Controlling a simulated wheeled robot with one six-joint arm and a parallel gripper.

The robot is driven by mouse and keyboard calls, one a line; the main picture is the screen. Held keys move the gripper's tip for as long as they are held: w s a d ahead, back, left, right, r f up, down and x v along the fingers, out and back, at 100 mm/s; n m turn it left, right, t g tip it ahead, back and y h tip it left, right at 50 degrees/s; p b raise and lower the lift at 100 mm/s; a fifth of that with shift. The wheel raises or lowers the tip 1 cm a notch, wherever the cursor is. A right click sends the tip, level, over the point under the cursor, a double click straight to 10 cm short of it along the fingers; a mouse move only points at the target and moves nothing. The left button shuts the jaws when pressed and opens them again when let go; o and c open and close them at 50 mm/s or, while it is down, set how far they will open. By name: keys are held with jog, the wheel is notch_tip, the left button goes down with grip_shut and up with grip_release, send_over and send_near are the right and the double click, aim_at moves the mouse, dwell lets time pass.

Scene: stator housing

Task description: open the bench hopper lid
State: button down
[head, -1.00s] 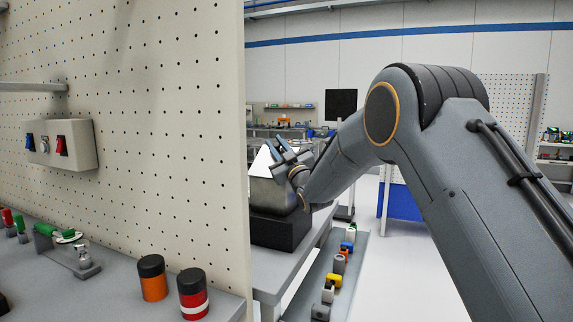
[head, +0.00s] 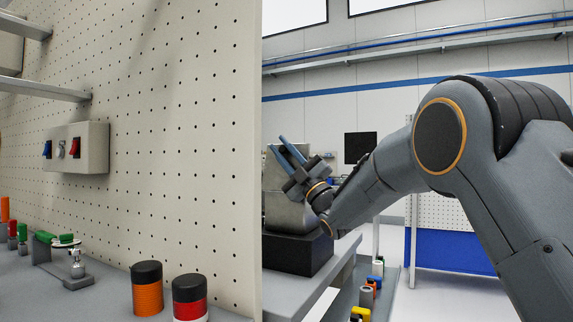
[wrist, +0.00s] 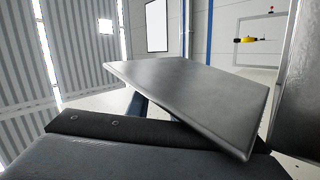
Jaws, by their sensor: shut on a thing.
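The bench hopper (head: 286,213) is a grey metal box on a black base (head: 300,255), just beyond the pegboard's edge in the head view. Its lid (head: 272,172) stands steeply raised above the body. My gripper (head: 281,145), with blue fingers pointing up and left, is at the lid and shut on it. In the wrist view the lid (wrist: 195,88) is a flat grey plate across the middle. It hides most of my blue fingers (wrist: 137,105), so the exact contact is hidden.
A pegboard panel (head: 190,120) with a switch box (head: 78,148) fills the left. Orange (head: 147,288) and red (head: 189,297) canisters stand on the near bench. Several small coloured parts lie on a low shelf right of the hopper. Clear floor shows further right.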

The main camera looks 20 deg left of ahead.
jog(key=shift+s+a+f+n+g+y+b, duration=0.1)
jog(key=shift+s+n+g+y+b, duration=0.15)
jog(key=shift+n+g+b, duration=0.25)
jog(key=shift+s+n+g+y+b, duration=0.25)
jog(key=shift+n+g, duration=0.25)
jog(key=shift+n, duration=0.2)
jog(key=c, duration=1.6)
grip_release()
jog(key=shift+v, duration=3.9)
